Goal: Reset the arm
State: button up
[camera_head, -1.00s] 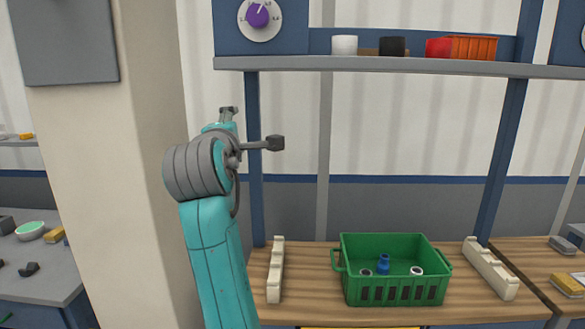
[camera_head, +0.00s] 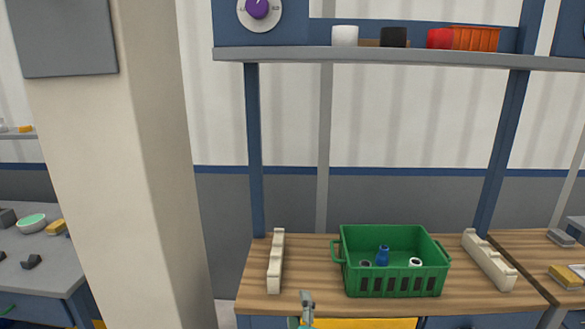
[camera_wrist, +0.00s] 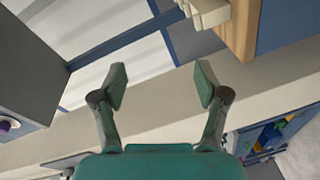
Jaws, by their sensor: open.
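My gripper (camera_wrist: 162,84) is open in the wrist view, with nothing between its two fingers. In the head view only a small teal and grey piece of my arm shows at the bottom edge, in front of the wooden table (camera_head: 322,283); the rest is out of frame. A green crate (camera_head: 396,283) stands on that table. It holds a blue pipe piece (camera_head: 382,256), a white one (camera_head: 415,263) and a dark one (camera_head: 365,264).
Cream notched racks stand left (camera_head: 276,262) and right (camera_head: 488,262) of the crate. A beige pillar (camera_head: 120,170) rises at the left. A grey shelf (camera_head: 400,58) above holds cups and a red-orange bin (camera_head: 463,39). A side table (camera_head: 50,260) stands far left.

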jog(key=s+d+f+m, duration=0.2)
jog(key=s+d+f, duration=0.25)
jog(key=s, duration=0.35)
jog(key=s+d+f+m+g, duration=0.1)
jog(key=s+d+f+m, duration=0.15)
jog(key=s+f, duration=0.4)
jog(key=s+d+f+m, duration=0.1)
jog(key=s+d+f, duration=0.3)
jog(key=s, duration=0.5)
jog(key=s+d+r+m, duration=0.2)
jog(key=s+m, duration=0.1)
jog(key=s, duration=0.6)
jog(key=s+d+r+m+h, duration=0.1)
jog(key=s+d+m, duration=0.1)
jog(key=s, duration=0.7)
jog(key=s+d+r+m+g, duration=0.1)
jog(key=s+m, duration=0.3)
jog(key=s, duration=0.4)
jog(key=shift+s+d+r+m+h, duration=0.35)
jog(key=shift+s+d+r+h, duration=0.1)
jog(key=shift+r, duration=0.4)
jog(key=shift+w, duration=0.1)
